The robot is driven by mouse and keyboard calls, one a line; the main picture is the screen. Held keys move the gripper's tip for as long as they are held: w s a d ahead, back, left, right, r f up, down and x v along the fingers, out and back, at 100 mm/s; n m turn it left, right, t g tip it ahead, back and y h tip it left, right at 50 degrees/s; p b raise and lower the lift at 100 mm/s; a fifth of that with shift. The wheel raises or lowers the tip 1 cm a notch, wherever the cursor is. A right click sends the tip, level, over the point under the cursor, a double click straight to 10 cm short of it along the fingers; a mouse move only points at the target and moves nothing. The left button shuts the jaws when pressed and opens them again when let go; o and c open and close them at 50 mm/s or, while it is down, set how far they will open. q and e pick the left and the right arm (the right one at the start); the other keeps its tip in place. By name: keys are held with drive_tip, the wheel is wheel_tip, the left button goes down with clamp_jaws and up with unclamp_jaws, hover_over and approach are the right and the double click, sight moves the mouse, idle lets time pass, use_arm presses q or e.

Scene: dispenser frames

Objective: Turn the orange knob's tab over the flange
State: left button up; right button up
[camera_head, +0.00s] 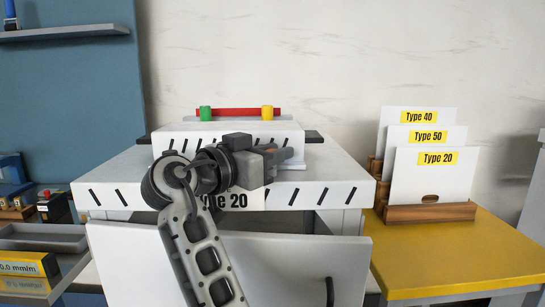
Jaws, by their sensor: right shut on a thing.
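A small patch of orange, which I take to be the orange knob (287,153), shows at the tip of my right gripper (277,158), in front of the white dispenser frame. My right gripper points to the right and is shut on the knob. Most of the knob is hidden behind the fingers, so I cannot tell how its tab is turned. A pale flange-like edge (290,165) lies just below the fingertips. My left gripper is not in view.
The white frame's top (335,178) carries a red bar (238,112) with green and yellow ends. My right arm covers part of a "Type 20" label. Type cards (433,185) stand in wooden holders on a yellow table (460,260) at right. A grey tray (42,238) lies at left.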

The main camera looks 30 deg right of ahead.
idle(0.3)
drive_tip(key=o, duration=1)
drive_tip(key=shift+c, duration=0.2)
